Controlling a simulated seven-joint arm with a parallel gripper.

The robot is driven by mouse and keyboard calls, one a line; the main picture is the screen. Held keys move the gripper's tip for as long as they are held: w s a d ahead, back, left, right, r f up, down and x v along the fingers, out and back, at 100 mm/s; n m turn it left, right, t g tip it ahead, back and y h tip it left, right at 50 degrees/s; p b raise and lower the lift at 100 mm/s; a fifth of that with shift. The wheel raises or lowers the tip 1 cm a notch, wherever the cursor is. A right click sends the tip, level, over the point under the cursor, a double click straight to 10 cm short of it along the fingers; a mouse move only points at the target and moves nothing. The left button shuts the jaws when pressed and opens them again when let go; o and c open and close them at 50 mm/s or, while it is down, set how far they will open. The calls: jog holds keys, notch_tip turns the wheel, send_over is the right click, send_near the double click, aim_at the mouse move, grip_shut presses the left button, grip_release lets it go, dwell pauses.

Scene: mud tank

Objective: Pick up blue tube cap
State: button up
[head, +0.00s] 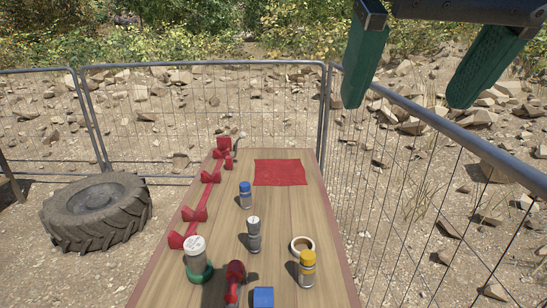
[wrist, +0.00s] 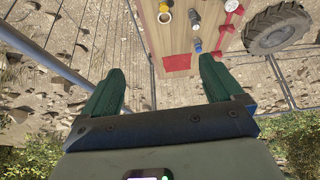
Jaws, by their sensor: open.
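The blue tube cap (head: 245,187) tops a small grey tube (head: 246,202) that stands upright on the wooden table, left of the red mat's near corner. In the wrist view the capped tube (wrist: 197,45) shows small, beyond the fingers. My gripper (head: 408,102) has two green fingers, spread wide with nothing between them. It is high at the upper right in the head view, well apart from the cap. In the wrist view my gripper (wrist: 160,70) is also open and empty.
A white-capped tube (head: 253,236), a yellow-capped tube (head: 307,268), a ring (head: 302,244), a green-based jar (head: 196,260), a red tool (head: 235,282) and a blue block (head: 264,297) stand nearer. Red holders (head: 195,214) line the left edge. The red mat (head: 280,172) is bare. Metal fencing (head: 438,120) runs along the right.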

notch_tip(320, 180, up, 10)
jog(key=m+g+y, duration=0.6)
jog(key=m+y, duration=0.8)
jog(key=m, duration=0.5)
send_over(267, 292)
jog(key=d, duration=0.2)
jog(key=shift+n+h, duration=0.3)
notch_tip(267, 292, down, 66)
jog(key=shift+a+r, duration=0.1)
jog(key=shift+a+f, duration=1.1)
jog(key=shift+a, duration=0.3)
jog(key=c, duration=1)
